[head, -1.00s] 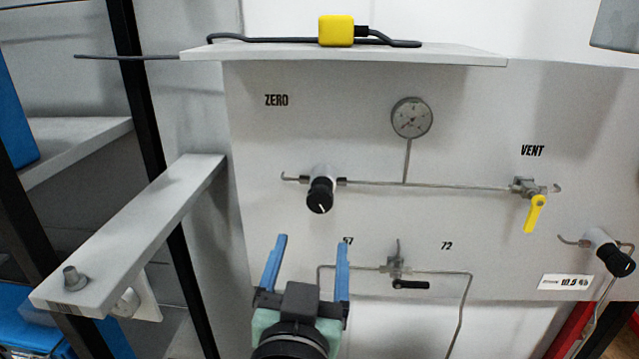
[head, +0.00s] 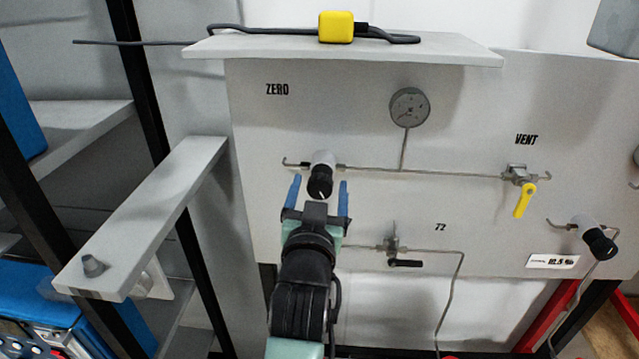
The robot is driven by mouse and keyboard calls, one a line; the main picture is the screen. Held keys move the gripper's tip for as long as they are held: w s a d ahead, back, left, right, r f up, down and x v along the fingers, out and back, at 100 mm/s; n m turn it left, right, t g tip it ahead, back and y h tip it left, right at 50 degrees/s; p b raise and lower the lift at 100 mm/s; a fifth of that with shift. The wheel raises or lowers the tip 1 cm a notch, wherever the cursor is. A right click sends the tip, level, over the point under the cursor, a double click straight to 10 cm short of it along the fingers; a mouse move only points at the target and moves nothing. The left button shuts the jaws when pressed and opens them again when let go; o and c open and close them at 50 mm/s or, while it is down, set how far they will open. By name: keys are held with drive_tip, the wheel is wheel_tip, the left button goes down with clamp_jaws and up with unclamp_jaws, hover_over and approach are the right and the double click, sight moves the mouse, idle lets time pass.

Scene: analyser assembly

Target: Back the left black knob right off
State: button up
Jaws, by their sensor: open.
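The left black knob (head: 320,182) sits on a pale regulator body on the grey panel, under the word ZERO, with a white mark on its front. My gripper (head: 320,190) is open, with its blue fingers pointing up toward the panel, one on each side of the knob in the picture. Whether the fingers are level with the knob in depth or touch it, I cannot tell. The lower edge of the knob is close to the gripper's dark middle part. A second black knob (head: 600,243) is at the right of the panel, far from my gripper.
A round gauge (head: 409,107) stands above the pipe. A yellow valve handle (head: 524,201) is at the right under VENT, and a black lever valve (head: 404,263) is below the pipe. A shelf with a yellow box (head: 336,27) tops the panel. A grey arm-like ledge (head: 150,220) juts out at the left.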

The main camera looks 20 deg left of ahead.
clamp_jaws()
idle(0.5)
